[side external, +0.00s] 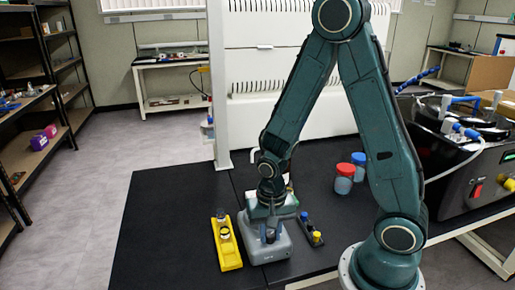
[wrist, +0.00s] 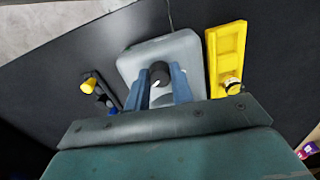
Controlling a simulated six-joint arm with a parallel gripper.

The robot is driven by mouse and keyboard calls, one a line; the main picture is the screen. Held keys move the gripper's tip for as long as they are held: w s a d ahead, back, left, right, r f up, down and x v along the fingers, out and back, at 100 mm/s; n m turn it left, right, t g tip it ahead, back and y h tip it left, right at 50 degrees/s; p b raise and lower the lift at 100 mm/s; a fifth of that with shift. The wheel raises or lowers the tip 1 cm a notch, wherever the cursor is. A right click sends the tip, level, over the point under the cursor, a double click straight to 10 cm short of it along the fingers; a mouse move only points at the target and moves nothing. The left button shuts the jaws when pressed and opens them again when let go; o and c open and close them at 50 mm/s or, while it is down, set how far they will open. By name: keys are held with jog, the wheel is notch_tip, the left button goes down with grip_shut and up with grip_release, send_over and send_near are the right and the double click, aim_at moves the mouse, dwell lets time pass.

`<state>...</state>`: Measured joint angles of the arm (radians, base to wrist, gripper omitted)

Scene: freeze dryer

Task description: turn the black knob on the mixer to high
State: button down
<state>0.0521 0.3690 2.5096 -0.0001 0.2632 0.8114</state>
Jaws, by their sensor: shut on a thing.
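The mixer is a grey box (side external: 282,248) on the black table, and it also shows in the wrist view (wrist: 135,64). Its black knob (wrist: 159,71) sits between the two blue fingers of my gripper (wrist: 161,82) in the wrist view. The fingers are closed on the knob, one on each side. In the side external view my gripper (side external: 268,232) reaches down to the mixer's front, where the knob is mostly hidden. The knob's setting marks cannot be read.
A yellow rack (side external: 231,256) with a small vial stands close left of the mixer. A dark rack (side external: 312,232) with a yellow-capped vial stands close right. Red-lidded (side external: 344,178) and blue-lidded (side external: 359,165) jars stand behind. The freeze dryer (side external: 470,165) is at right. The table's left part is clear.

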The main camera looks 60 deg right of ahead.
aim_at(270, 234)
jog(key=c, duration=1.2)
grip_release()
jog(key=shift+r, duration=0.15)
notch_tip(270, 234, up, 14)
jog(key=shift+f, duration=0.2)
jog(key=shift+r, duration=0.1)
jog(key=s+a+r+n+t, duration=0.1)
jog(key=s+r+n+t, duration=0.4)
jog(key=s+r+n, duration=0.4)
jog(key=shift+a+r+n+t, duration=0.25)
jog(key=shift+r+n, duration=0.25)
jog(key=shift+r, duration=0.35)
